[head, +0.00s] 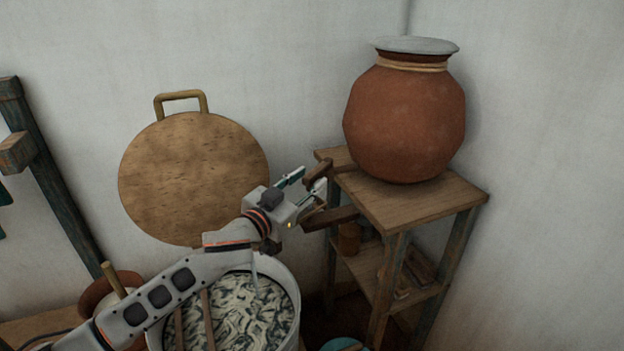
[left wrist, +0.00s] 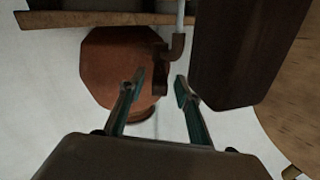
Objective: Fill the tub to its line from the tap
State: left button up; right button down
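A pale round tub (head: 293,288) stands at the bottom centre of the head view, its surface inside mottled dark and white. I cannot make out its line. A thin pale stream (head: 254,266) falls into it. In the left wrist view, a pale stream (left wrist: 180,16) leaves a brown bent spout (left wrist: 178,46) beside an upside-down-looking clay pot (left wrist: 110,70). The same pot (head: 405,120) sits on a wooden stand in the head view. My left gripper (head: 308,184) is open near the brown wooden tap parts (head: 332,217). Its fingers (left wrist: 158,92) are apart. My right gripper is out of view.
The wooden stand (head: 432,199) has a lower shelf with small items. A round wooden board (head: 190,175) with a handle is against the wall. A brown pot (head: 125,282) is left of the tub. Two thin sticks (head: 208,318) cross the tub.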

pick_arm(q)
jog(key=shift+x, duration=0.95)
grip_shut()
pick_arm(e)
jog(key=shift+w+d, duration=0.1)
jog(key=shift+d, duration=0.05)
